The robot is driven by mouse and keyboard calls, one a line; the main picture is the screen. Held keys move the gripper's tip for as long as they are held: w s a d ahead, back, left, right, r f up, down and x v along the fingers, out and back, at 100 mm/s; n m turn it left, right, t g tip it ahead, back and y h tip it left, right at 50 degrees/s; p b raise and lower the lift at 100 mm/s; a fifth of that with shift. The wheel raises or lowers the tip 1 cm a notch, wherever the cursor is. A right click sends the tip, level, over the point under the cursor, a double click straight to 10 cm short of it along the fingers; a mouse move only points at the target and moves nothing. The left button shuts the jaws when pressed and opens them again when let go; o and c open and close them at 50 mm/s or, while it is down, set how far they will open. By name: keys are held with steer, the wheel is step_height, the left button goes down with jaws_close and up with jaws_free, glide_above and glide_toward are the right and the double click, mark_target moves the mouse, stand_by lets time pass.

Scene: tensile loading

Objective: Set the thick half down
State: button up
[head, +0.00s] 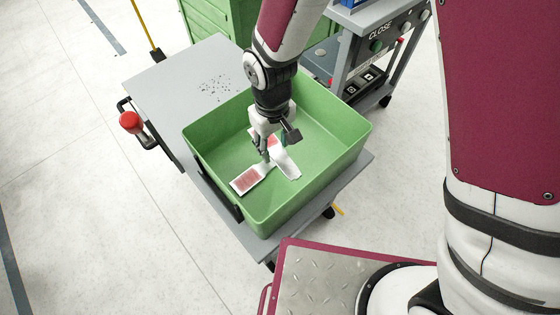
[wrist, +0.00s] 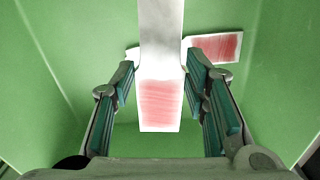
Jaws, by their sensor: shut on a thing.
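My gripper (head: 267,148) is down inside the green bin (head: 345,130). It is shut on a flat white half (head: 285,163) with a red patch at one end. In the wrist view this half (wrist: 160,45) runs lengthwise between the fingers (wrist: 160,84), its red end toward my palm. A second white piece with a red patch (head: 247,181) lies on the bin floor. In the wrist view this other piece (wrist: 215,48) lies crosswise beyond the held half, which hides its middle. I cannot tell whether the held half touches the floor or the other piece.
The bin stands on a grey cart (head: 160,85) with a red-knobbed handle (head: 130,122) at its left. The bin walls rise around my gripper. A grey control stand (head: 375,45) and a green cabinet (head: 215,20) are behind. Bin floor is clear around the pieces.

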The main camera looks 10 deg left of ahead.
steer(key=shift+n, duration=0.6)
steer(key=s+a+f, duration=0.1)
steer(key=s+f+b, duration=0.1)
steer(key=a+f, duration=0.1)
steer(key=shift+s+a+f+b, duration=0.3)
steer(key=shift+s+f+b, duration=0.1)
steer(key=w+d, duration=0.2)
steer(key=w, duration=0.2)
steer(key=w+d+f+b, duration=0.1)
steer(key=w+d, duration=0.1)
steer(key=w, duration=0.2)
steer(key=w+d+b, duration=0.1)
steer(key=w+d, duration=0.2)
steer(key=w, duration=0.1)
steer(key=shift+w+d+f, duration=0.1)
steer(key=shift+w+f, duration=0.15)
steer(key=shift+w, duration=0.15)
steer(key=shift+w+d+f+b, duration=0.2)
steer(key=shift+f+b, duration=0.25)
steer(key=shift+f, duration=0.45)
steer(key=shift+w+d+f+b, duration=0.15)
steer(key=shift+f+b, duration=0.25)
steer(key=shift+f, duration=0.45)
steer(key=shift+a+f, duration=0.1)
steer(key=o, duration=1.3)
steer(key=shift+f, duration=0.1)
steer(key=shift+c, duration=0.2)
step_height(320, 180, up, 12)
steer(key=p, duration=0.3)
steer(key=shift+r, duration=0.2)
